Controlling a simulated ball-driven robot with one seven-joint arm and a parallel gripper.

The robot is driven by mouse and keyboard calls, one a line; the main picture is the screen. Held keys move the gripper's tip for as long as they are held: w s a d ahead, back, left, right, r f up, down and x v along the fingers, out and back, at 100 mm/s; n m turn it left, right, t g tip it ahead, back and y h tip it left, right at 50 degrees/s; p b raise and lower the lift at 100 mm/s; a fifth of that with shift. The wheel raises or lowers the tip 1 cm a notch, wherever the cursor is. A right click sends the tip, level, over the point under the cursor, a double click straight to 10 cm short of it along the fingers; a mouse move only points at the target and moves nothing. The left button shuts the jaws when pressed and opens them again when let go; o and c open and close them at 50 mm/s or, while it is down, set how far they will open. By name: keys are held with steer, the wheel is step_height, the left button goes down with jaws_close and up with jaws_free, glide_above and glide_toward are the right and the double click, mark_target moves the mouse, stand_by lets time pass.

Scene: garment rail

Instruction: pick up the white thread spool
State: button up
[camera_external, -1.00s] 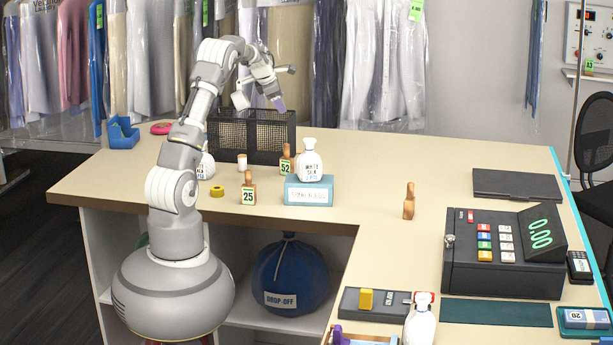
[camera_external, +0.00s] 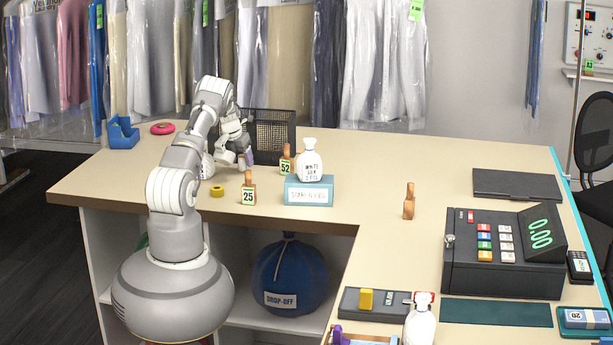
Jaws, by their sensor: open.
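The small white thread spool (camera_external: 241,163) stands on the counter in front of the black mesh basket, partly hidden by my gripper. My gripper (camera_external: 244,160) is open and low over the counter, right at the spool. A purple fingertip shows just to the right of the spool. I cannot tell from this view whether the fingers touch the spool or stand on both sides of it.
A white bottle (camera_external: 207,167) is close on the left, partly behind my arm. The mesh basket (camera_external: 275,133) is behind. Wooden tag 52 (camera_external: 286,164), tag 25 (camera_external: 249,192) and a yellow tape roll (camera_external: 217,191) are near.

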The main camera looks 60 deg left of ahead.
steer(key=shift+x, duration=1.1)
steer(key=shift+r, duration=0.15)
steer(key=shift+c, duration=0.2)
steer(key=c, duration=1)
